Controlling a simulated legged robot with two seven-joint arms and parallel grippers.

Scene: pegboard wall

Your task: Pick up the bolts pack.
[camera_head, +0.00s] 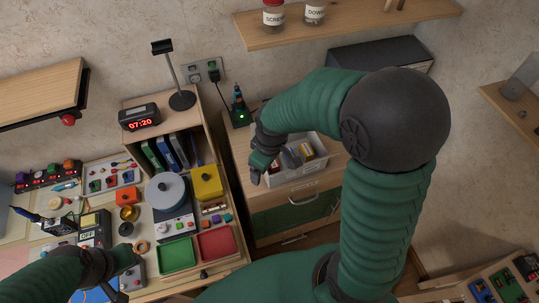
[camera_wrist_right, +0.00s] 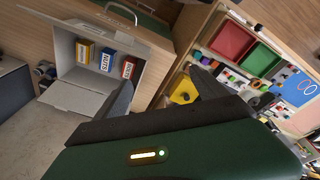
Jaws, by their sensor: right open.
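A pale open box (camera_wrist_right: 80,72) in the right wrist view holds a yellow pack (camera_wrist_right: 85,51), a blue pack (camera_wrist_right: 107,60) and a red pack (camera_wrist_right: 127,68), standing in a row. Their labels are too small to read surely, so I cannot tell which is the bolts pack. The box (camera_head: 322,162) also shows on the cabinet in the head view, partly behind my right arm. My right gripper (camera_head: 257,170) is at the box's left side, apart from the packs. Its fingers are spread and empty in the wrist view (camera_wrist_right: 163,92). My left gripper (camera_head: 125,270) is over the workbench, its jaws unclear.
A wooden cabinet (camera_head: 262,222) stands under the box. To its left, a crowded workbench holds a green tray (camera_head: 177,254), a red tray (camera_head: 216,243) and a shelf unit with a clock (camera_head: 140,117). A wall shelf (camera_head: 350,24) with jars hangs above.

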